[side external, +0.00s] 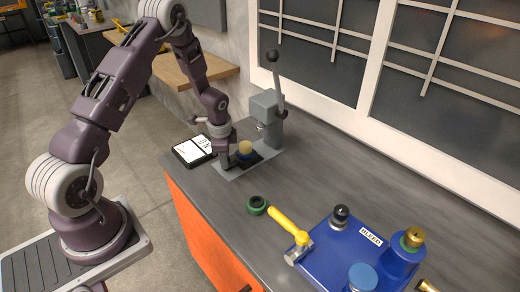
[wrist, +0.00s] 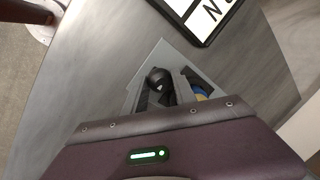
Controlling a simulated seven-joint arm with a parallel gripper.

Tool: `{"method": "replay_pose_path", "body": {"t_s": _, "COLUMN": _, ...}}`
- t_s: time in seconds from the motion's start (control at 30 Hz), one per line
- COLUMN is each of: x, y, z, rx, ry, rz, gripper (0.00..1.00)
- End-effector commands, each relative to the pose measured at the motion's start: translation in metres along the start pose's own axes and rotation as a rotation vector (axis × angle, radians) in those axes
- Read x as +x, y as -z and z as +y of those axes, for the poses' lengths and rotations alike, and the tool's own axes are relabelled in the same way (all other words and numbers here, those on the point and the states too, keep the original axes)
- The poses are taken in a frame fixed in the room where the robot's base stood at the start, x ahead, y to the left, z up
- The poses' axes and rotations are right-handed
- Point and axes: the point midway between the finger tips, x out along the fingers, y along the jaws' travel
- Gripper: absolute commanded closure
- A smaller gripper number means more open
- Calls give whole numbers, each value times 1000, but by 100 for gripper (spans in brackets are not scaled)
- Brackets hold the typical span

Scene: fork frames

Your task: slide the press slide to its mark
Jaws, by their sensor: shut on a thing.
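The arbor press (side external: 265,112) stands upright on the workbench with a light grey base plate (side external: 228,174). The dark press slide (side external: 256,160) lies on that plate, carrying a blue piece with a tan round top (side external: 245,147). My gripper (side external: 230,160) is down low at the left end of the slide. In the wrist view my gripper (wrist: 162,92) is shut around a black round knob (wrist: 157,77), apparently the slide's handle. A bit of the blue and tan piece (wrist: 201,93) shows beside the fingers. I cannot make out the mark; my gripper hides part of the slide.
A black-framed sign (side external: 195,150) lies left of the press, close to my wrist. The press lever (side external: 277,80) rises above it.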

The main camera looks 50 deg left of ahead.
Motion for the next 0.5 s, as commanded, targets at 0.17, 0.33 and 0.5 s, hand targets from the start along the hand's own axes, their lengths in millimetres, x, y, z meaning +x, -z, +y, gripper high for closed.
{"method": "replay_pose_path", "body": {"t_s": 0.17, "x": -1, "y": -7, "z": 4, "rx": 0, "ry": 0, "rz": -2, "gripper": 100}}
{"method": "replay_pose_path", "body": {"t_s": 0.33, "x": -2, "y": -12, "z": 8, "rx": -1, "ry": 0, "rz": -1, "gripper": 100}}
{"method": "replay_pose_path", "body": {"t_s": 0.5, "x": -3, "y": -18, "z": 12, "rx": -2, "ry": 0, "rz": -2, "gripper": 100}}
